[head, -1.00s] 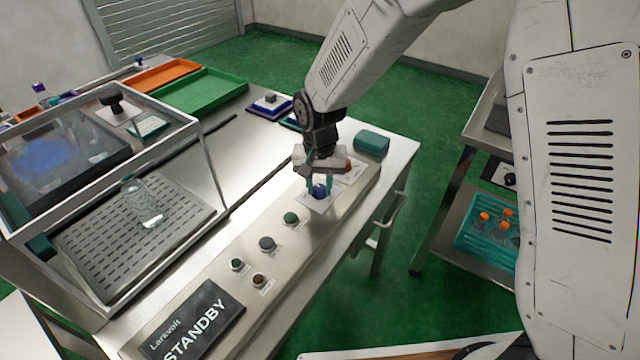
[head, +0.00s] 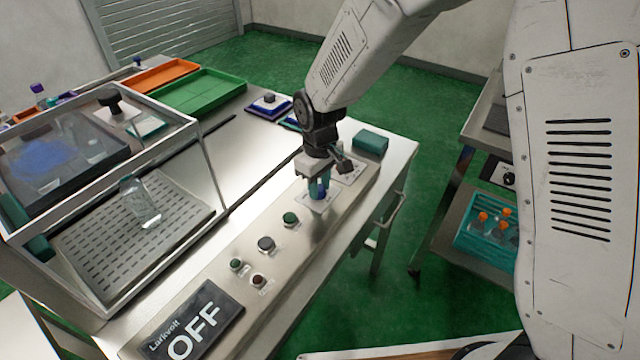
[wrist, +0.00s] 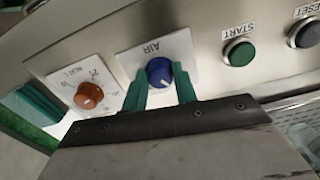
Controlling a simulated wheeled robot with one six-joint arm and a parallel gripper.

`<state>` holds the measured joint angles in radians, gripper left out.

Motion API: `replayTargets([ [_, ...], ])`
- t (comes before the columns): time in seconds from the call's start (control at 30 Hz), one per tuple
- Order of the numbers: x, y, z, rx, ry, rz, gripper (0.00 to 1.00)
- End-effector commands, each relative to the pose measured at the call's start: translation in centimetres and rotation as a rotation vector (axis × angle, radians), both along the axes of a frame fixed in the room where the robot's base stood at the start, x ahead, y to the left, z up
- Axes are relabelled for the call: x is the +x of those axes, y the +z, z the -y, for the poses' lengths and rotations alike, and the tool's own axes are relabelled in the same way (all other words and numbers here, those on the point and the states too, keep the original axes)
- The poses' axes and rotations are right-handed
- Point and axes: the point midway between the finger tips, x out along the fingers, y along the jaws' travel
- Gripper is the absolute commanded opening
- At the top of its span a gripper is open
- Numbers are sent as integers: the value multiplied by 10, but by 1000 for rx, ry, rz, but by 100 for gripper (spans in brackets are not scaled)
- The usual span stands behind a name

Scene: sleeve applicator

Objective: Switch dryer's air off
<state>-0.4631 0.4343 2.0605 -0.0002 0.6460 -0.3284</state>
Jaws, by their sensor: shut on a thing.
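The blue AIR knob (wrist: 160,72) sits on a white label plate (wrist: 185,50) on the steel control panel. In the wrist view its white pointer line is seen at an angle. My gripper (wrist: 162,88) has its teal fingers on both sides of the knob and is shut on it. In the head view my gripper (head: 319,186) stands over the knob (head: 317,197), which it partly hides. The dark display (head: 195,325) at the panel's near end reads OFF.
An orange dial (wrist: 88,95) with a numbered scale sits beside the AIR knob. On the other side are the green START button (wrist: 239,52) and the grey RESET button (wrist: 305,33). A clear-walled chamber (head: 205,165) with a bottle (head: 140,203) stands left of the panel.

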Motion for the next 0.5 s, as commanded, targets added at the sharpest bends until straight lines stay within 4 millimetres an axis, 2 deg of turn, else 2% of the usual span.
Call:
replayTargets([
  [0.2,-1,0,0,-1,134,-4,6],
  [0.5,-1,0,0,-1,229,-5,6],
])
